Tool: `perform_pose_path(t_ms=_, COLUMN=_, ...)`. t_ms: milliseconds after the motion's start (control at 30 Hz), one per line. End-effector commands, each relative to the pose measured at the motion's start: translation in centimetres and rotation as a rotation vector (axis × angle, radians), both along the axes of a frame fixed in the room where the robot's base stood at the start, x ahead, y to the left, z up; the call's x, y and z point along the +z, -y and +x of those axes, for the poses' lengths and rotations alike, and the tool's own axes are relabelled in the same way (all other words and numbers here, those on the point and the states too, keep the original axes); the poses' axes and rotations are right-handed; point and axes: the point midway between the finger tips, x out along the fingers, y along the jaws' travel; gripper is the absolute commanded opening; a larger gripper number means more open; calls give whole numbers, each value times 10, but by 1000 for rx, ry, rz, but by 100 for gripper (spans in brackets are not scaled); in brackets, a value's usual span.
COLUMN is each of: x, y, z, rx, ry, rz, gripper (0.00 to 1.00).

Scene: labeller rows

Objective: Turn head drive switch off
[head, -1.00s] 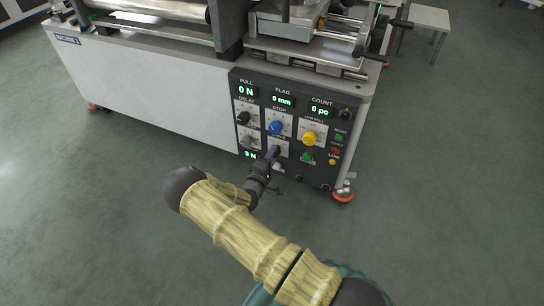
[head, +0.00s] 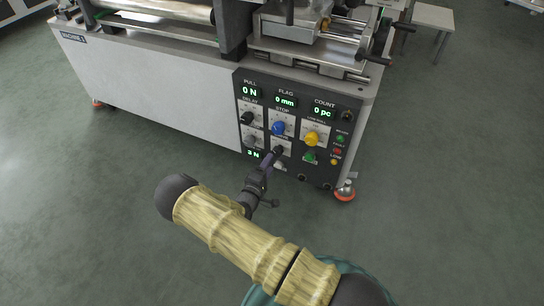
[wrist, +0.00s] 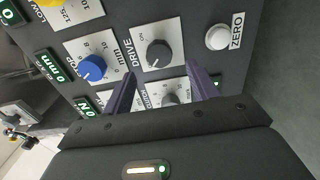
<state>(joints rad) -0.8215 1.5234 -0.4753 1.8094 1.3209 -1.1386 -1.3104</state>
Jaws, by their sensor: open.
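The drive switch is a dark round knob on a white plate marked DRIVE. In the wrist view the knob (wrist: 159,53) sits just beyond and between my fingertips, with a gap to them. In the head view the drive switch (head: 279,150) is low on the dark panel, below the blue STOP knob. My gripper (wrist: 161,72) is open and empty, its two purple fingers pointing at the panel. In the head view my gripper (head: 266,160) is in front of the panel's lower part.
Close by are the blue knob (wrist: 92,68), a grey knob (wrist: 170,98) partly behind my fingers, and the white ZERO button (wrist: 217,37). A yellow knob (head: 311,138) and a green knob (head: 310,156) are to the right. The floor before the machine is clear.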

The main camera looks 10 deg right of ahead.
Motion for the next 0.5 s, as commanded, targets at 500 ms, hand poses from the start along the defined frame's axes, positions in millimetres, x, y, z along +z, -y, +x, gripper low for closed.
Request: perform_pose_path(t_ms=500, x=2, y=-61, z=-82, rx=3, ry=-3, rz=0, gripper=59)
